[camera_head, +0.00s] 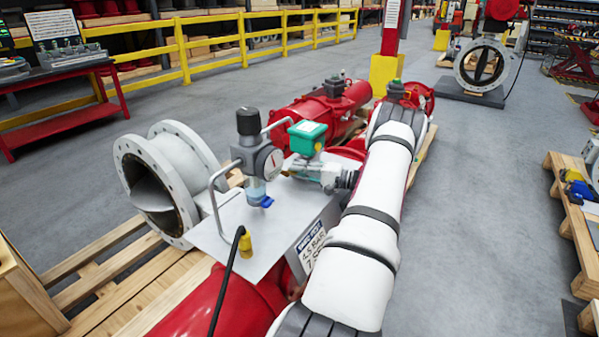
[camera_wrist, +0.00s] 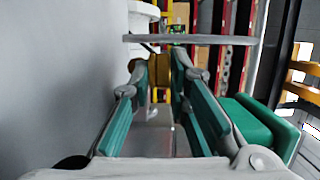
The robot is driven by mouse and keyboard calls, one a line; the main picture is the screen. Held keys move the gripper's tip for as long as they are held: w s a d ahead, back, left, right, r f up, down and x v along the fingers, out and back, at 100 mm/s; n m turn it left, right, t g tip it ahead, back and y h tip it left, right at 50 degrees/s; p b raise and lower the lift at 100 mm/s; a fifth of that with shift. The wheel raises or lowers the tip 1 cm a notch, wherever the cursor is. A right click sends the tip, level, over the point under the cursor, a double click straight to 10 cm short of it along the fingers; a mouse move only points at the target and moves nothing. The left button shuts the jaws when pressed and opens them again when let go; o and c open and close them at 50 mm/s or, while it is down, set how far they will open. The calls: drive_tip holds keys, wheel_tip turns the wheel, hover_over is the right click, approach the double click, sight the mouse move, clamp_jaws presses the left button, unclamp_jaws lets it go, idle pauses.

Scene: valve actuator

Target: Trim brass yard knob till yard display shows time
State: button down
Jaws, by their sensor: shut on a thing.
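My gripper (camera_head: 318,173) reaches left from my white arm, just below a green box (camera_head: 306,136) on the actuator's grey panel (camera_head: 216,236). Its fingertips are close to the right of a round gauge (camera_head: 270,162). In the wrist view, the teal-padded fingers (camera_wrist: 160,70) run forward with a narrow gap between their tips. The green box also shows in the wrist view (camera_wrist: 265,125), right of the fingers.
A regulator with a black knob (camera_head: 247,121) and a bent grey handle (camera_head: 219,190) stand close by on the panel. A placard (camera_head: 312,243) hangs on its front. A grey flanged valve (camera_head: 165,180) lies left. Open floor (camera_head: 478,200) is on the right.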

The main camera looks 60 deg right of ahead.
drive_tip(key=shift+w+d+r, duration=0.1)
drive_tip(key=shift+w+r, duration=0.05)
drive_tip(key=shift+r, duration=0.25)
drive_tip(key=c, duration=1.6)
unclamp_jaws()
drive_tip(key=shift+c, duration=0.2)
drive_tip(key=shift+f, duration=0.2)
drive_tip(key=s, duration=0.4)
drive_tip(key=s+d, duration=0.1)
drive_tip(key=s, duration=0.7)
drive_tip(key=shift+d, duration=0.3)
